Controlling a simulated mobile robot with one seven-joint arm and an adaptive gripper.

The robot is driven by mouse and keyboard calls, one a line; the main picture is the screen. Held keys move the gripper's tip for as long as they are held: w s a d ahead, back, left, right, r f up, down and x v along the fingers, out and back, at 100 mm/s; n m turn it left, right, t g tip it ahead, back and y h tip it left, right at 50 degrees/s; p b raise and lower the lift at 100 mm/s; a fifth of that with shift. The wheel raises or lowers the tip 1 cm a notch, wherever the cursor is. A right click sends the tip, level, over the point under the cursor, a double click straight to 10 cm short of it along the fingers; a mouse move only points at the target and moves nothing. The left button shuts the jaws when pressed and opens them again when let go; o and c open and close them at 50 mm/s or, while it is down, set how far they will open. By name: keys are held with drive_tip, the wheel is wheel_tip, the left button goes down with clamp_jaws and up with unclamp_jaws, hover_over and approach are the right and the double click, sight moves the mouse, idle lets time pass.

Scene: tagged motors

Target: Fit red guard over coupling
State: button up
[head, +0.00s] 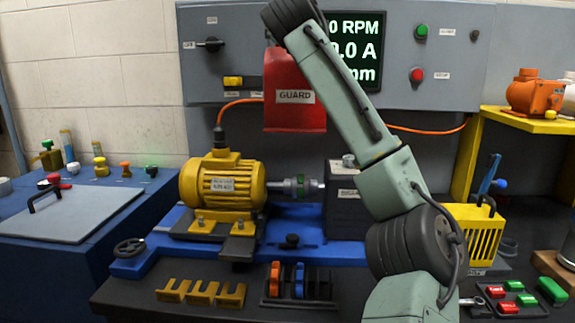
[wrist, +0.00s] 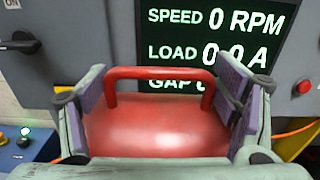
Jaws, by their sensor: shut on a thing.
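The red guard (head: 295,90), labelled GUARD, is held up in the air in front of the grey panel, above the coupling. The wrist view shows its curved red top (wrist: 155,128) and its red handle (wrist: 160,73) between the fingers of my gripper (wrist: 168,95). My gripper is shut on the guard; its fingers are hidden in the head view. The guard and the coupling are well apart.
The motor and block sit on a blue base (head: 175,262). A yellow rack (head: 200,292) and a holder with orange and blue pieces (head: 299,282) stand in front. My arm hides part of the panel (head: 440,70).

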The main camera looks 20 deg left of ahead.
wheel_tip(320, 180, down, 28)
drive_tip(key=shift+r+p, duration=0.1)
drive_tip(key=shift+p, duration=0.2)
idle(0.4)
drive_tip(key=shift+f, duration=0.2)
drive_tip(key=o, duration=1.9)
drive_tip(key=shift+f, duration=0.1)
drive_tip(key=b+v, duration=0.3)
drive_tip(key=v, duration=0.9)
drive_tip(key=shift+r, duration=0.2)
